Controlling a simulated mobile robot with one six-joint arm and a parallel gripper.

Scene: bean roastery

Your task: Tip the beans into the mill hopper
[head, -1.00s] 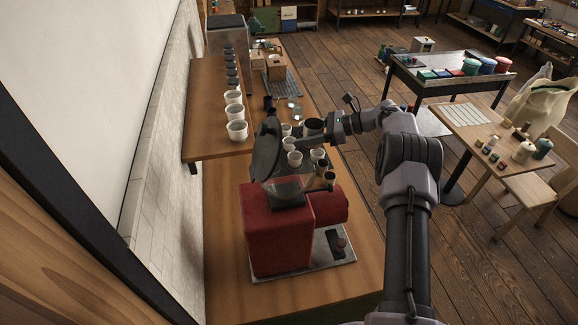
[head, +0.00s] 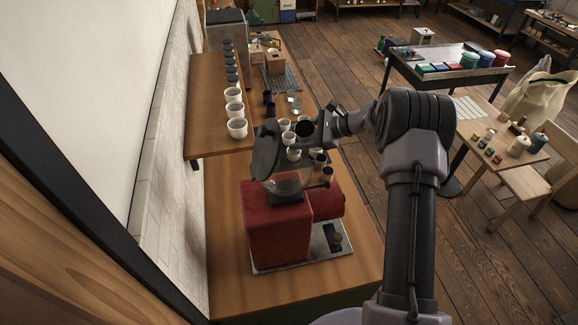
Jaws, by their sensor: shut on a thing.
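The red mill (head: 277,228) stands on the near end of the wooden counter. Its clear hopper (head: 284,187) sits on top, with the dark round lid (head: 266,152) standing open behind it. My gripper (head: 313,129) is shut on a dark cup (head: 304,129), held above the counter just beyond and right of the hopper. The cup looks tilted, with its dark mouth turned toward the camera. I cannot make out beans in the cup or in the hopper.
Several small white cups (head: 294,155) stand on the counter behind the mill, below the held cup. Brown-topped containers (head: 327,174) stand close by the mill's right side. A raised shelf (head: 208,118) on the left holds a row of cups. The counter's near end is clear.

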